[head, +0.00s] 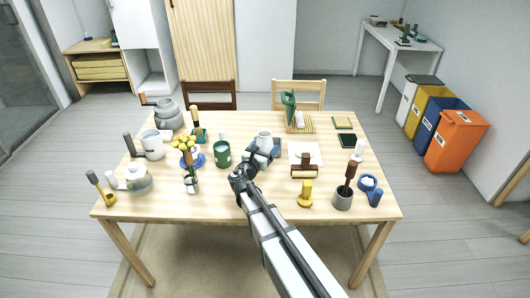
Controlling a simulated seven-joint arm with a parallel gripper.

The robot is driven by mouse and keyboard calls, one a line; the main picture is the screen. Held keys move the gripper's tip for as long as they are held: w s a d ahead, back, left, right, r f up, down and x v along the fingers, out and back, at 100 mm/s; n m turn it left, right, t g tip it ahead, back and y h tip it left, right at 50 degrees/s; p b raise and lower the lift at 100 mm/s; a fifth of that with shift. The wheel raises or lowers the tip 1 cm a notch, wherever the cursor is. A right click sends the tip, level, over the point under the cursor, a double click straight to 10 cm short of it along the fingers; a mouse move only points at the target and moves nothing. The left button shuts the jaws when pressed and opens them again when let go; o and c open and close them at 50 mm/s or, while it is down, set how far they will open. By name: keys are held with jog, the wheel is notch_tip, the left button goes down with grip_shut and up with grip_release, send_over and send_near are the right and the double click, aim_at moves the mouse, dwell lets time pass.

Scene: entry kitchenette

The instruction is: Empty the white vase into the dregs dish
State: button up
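A small white vase-like vessel (264,136) is near the middle of the table, at the end of my arm. It looks about upright. My gripper (263,149) is right at this vessel, with its dark fingers at the vessel's near side and partly covering its lower part. Whether the fingers press on it is too small to tell. A pale green flat thing (261,163) shows partly under my gripper. A blue dish (199,161) lies left of the middle, and a blue ring-shaped dish (369,181) lies at the right. I cannot tell which is the dregs dish.
A green mug (222,154) stands left of my gripper. A stamp on a brown block (304,170), a yellow stamp (305,194) and a grey pot (343,198) stand right.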

jog(key=shift+r, duration=0.1)
jog(key=shift+a, duration=0.15)
jog(key=w+a+m, duration=0.1)
jog(key=w+a, duration=0.4)
jog(key=w, duration=0.3)
jog(key=w+a+r, duration=0.1)
jog(key=w+a, duration=0.3)
jog(key=w, duration=0.4)
jog(key=shift+w+a+m+g, duration=0.25)
jog(key=shift+a+m+g, duration=0.05)
jog(key=shift+a+m, duration=0.1)
jog(key=shift+d, duration=0.15)
